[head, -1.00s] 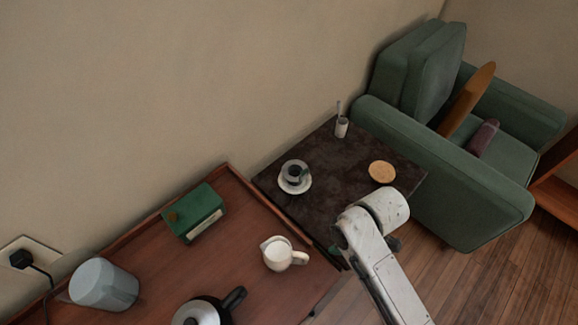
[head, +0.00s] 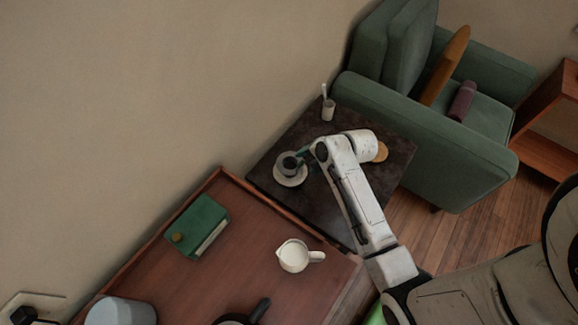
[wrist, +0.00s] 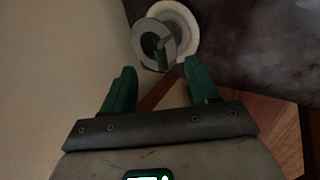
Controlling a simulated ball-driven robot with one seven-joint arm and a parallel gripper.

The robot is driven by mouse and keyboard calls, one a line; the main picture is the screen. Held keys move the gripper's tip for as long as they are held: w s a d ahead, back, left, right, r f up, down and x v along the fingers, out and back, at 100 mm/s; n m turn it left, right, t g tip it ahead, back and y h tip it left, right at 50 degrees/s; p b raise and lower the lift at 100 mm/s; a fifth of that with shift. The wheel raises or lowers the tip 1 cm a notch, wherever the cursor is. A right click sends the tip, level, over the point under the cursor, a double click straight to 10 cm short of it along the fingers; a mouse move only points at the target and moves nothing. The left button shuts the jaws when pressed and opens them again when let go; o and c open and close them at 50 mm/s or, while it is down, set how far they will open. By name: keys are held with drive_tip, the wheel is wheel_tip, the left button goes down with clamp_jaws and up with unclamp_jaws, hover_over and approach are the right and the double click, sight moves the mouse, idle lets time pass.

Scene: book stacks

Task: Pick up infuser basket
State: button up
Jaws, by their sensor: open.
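The infuser basket, a grey round rim with a dark opening (wrist: 139,36), shows in the wrist view above the white saucer (wrist: 186,18). In the head view the dark basket (head: 289,161) appears to sit in a small cup on the saucer (head: 292,182) on the dark side table. My gripper (wrist: 158,75) has its two green fingers spread apart, with nothing between them. The basket lies just beyond the fingertips in the wrist view. In the head view my gripper (head: 304,155) is at the right edge of the cup; its fingers are small and partly hidden.
The dark side table (head: 265,160) also holds a small white holder (head: 328,110) with a utensil and a round tan thing (head: 382,151), partly hidden by my arm. A green armchair (head: 440,150) stands behind. The wooden sideboard (head: 250,220) bears a white jug (head: 293,256) and a green box (head: 199,226).

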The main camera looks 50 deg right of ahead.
sight(302, 165)
drive_tip(key=shift+x, duration=3.7)
drive_tip(key=shift+s+a+f, duration=0.1)
drive_tip(key=shift+a, duration=0.1)
drive_tip(key=c, duration=1)
